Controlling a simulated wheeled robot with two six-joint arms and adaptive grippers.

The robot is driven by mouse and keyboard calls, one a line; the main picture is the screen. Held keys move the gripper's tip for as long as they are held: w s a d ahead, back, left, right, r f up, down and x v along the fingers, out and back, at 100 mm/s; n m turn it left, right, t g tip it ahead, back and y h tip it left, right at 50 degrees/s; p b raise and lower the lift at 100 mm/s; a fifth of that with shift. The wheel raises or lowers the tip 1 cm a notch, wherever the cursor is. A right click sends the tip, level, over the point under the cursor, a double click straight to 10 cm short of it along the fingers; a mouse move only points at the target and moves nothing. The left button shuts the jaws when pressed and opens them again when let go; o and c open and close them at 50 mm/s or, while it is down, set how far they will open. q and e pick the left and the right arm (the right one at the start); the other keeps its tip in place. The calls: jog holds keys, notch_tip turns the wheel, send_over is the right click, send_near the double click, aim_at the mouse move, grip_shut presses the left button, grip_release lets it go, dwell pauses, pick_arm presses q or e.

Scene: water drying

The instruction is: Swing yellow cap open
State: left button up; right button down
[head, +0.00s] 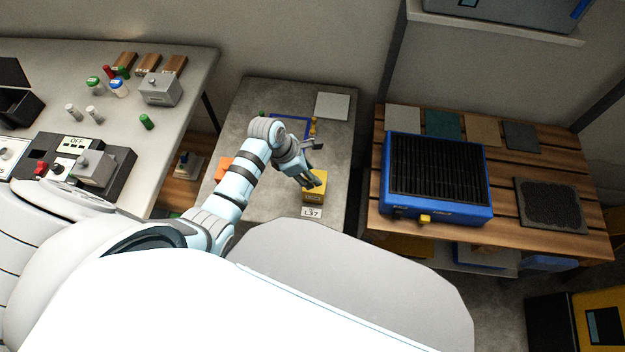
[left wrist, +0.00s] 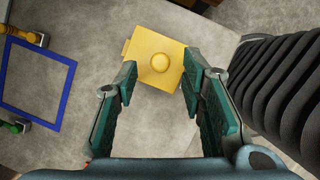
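A yellow box (head: 314,194) stands on the grey table, with a label reading L37 in front of it. In the left wrist view the yellow cap (left wrist: 147,42) is a square top with a round knob (left wrist: 160,62) in its middle. It looks closed. My left gripper (head: 312,182) is over the box. In the left wrist view the gripper (left wrist: 160,68) is open, with one finger either side of the knob and nothing between the pads that I can see held. Whether a finger touches the cap cannot be told. My right gripper is out of view.
A blue square frame (left wrist: 66,95) lies beside the box, with a yellow fitting (left wrist: 22,34) and a green one (left wrist: 16,127) near it. A blue grill-topped unit (head: 435,210) stands on the wooden table at right. A grey plate (head: 332,106) lies at the back.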

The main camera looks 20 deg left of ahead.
pick_arm(q)
jog(key=x, duration=0.3)
jog(key=shift+b, duration=0.4)
jog(key=shift+c, duration=0.6)
grip_shut()
